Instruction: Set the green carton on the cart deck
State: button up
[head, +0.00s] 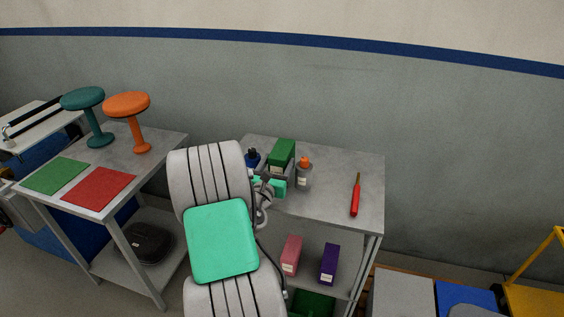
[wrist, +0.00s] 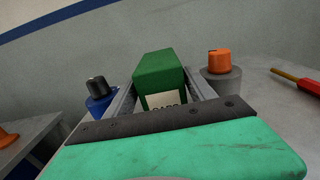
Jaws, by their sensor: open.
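The green carton (head: 282,154) stands upright on the grey workbench (head: 335,200) near its back edge. In the wrist view the carton (wrist: 160,72) is straight ahead, its white label facing me. My gripper (wrist: 160,88) is open, with one finger on each side of the carton. A gap to the left finger shows; whether the right finger touches is hard to tell. In the head view my arm partly hides the gripper (head: 277,175).
A blue bottle (wrist: 98,95) stands close left of the carton and a grey bottle with orange cap (wrist: 220,75) close right. Pink (head: 291,255) and purple (head: 329,264) boxes stand on the lower shelf. A second table (head: 110,165) holds stools.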

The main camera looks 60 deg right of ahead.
jog(key=d, duration=0.1)
jog(key=d+p, duration=0.1)
jog(key=d, duration=0.1)
jog(key=shift+w+d+r, duration=0.1)
jog(key=shift+d+r, duration=0.05)
jog(key=shift+r, duration=0.05)
jog(key=shift+w+d+f, duration=0.1)
jog(key=shift+d, duration=0.3)
jog(key=shift+a, duration=0.1)
jog(key=shift+c, duration=0.4)
grip_shut()
